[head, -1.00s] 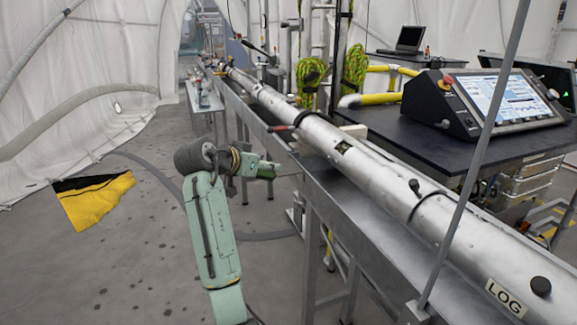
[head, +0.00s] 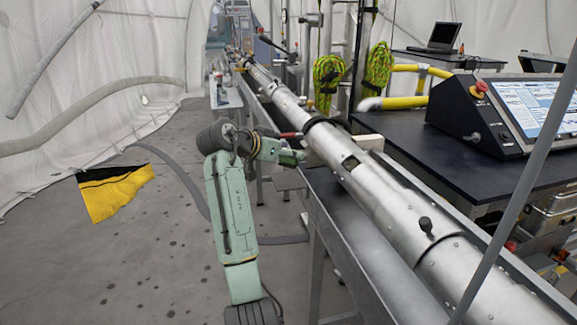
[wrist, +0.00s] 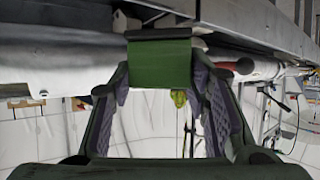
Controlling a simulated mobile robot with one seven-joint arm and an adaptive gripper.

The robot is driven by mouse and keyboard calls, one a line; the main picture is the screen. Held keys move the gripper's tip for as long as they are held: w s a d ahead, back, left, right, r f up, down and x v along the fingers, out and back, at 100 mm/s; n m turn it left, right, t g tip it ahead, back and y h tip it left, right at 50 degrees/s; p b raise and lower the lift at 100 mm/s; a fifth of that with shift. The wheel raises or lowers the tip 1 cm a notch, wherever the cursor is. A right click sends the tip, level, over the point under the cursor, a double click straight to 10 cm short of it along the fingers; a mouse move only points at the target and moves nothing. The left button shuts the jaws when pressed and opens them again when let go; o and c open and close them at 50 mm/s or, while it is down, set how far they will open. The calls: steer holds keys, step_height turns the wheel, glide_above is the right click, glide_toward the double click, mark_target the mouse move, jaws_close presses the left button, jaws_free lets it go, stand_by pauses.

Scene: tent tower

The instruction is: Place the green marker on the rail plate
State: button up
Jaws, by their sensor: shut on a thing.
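The green marker (wrist: 160,63) is a dark green block in the wrist view, between the two fingers of my gripper (wrist: 163,85), which is shut on it. In the head view my gripper (head: 292,157) is beside the left edge of the long metal rail, near the silver tube. The marker is too small there to make out clearly. A flat grey metal strip (head: 345,230) runs along the rail, left of the tube; I cannot tell which part of it is the rail plate.
The long silver tube (head: 385,200) lies along the rail. A control console (head: 500,110) and a laptop (head: 441,38) stand on dark tables at the right. A thin grey pole (head: 520,190) crosses the right foreground. A yellow and black sheet (head: 115,190) lies on the open floor at the left.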

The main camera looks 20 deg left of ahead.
mark_target(285, 165)
steer(key=shift+f+p, duration=0.35)
steer(key=shift+f, duration=1.75)
steer(key=shift+f, duration=0.15)
steer(key=o, duration=1.1)
steer(key=b+v, duration=0.3)
steer(key=v, duration=0.9)
